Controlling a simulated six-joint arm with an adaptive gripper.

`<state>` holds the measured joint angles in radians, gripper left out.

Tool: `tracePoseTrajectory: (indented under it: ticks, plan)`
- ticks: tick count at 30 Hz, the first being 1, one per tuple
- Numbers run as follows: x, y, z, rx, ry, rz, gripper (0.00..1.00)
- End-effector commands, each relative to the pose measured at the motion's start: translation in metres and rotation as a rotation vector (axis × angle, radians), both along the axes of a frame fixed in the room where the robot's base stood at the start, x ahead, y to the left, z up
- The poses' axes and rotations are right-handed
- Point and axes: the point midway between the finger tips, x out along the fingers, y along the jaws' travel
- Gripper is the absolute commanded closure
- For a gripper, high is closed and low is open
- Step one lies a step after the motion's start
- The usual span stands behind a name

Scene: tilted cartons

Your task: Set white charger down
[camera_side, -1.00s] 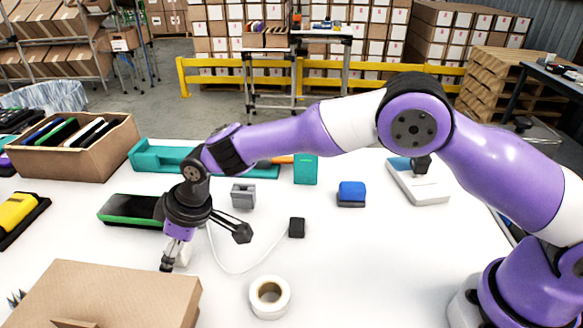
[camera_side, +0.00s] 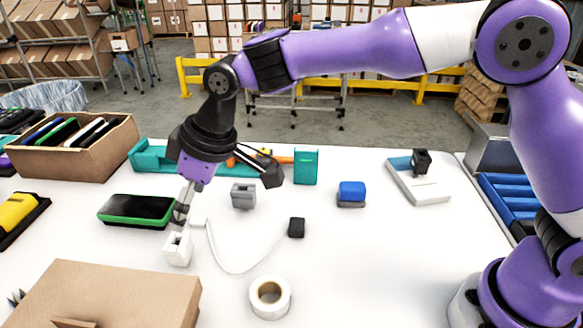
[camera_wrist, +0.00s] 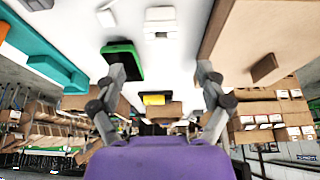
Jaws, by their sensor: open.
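The white charger (camera_side: 178,248) is a small white block standing on the white table, just behind the brown carton. It also shows at the top middle of the wrist view (camera_wrist: 160,22), ahead of the fingers. My gripper (camera_side: 181,217) is above the charger in the side view, pointing down at a tilt. Its two fingers are spread with nothing between them in the wrist view (camera_wrist: 160,70). In the side view the fingers overlap each other, and the gap between fingertips and charger is small and hard to judge.
A green-edged black phone (camera_side: 136,210) lies left of the charger. A brown carton (camera_side: 105,295) fills the front left. A white cable with a black plug (camera_side: 297,228), a grey block (camera_side: 243,196) and a tape roll (camera_side: 270,297) are to the right. The front right table is clear.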

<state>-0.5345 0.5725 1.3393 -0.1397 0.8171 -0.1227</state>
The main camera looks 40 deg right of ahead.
Motion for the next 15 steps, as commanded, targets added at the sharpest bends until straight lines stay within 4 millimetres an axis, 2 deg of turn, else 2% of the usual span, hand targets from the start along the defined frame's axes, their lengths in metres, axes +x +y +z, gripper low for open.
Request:
tracePoseTrajectory:
  ticks: [2, 4, 8, 9, 12, 15]
  plan:
    - [-0.002, -0.013, 0.012, 0.002, -0.004, -0.028, 0.16]
    - [-0.006, -0.036, 0.027, 0.005, -0.011, -0.079, 0.16]
    - [-0.030, -0.103, 0.061, 0.012, -0.026, -0.239, 0.16]
    - [-0.043, -0.125, 0.069, 0.015, -0.032, -0.295, 0.16]
    - [-0.081, -0.176, 0.080, 0.019, -0.043, -0.440, 0.16]
    - [-0.119, -0.214, 0.078, 0.025, -0.055, -0.568, 0.16]
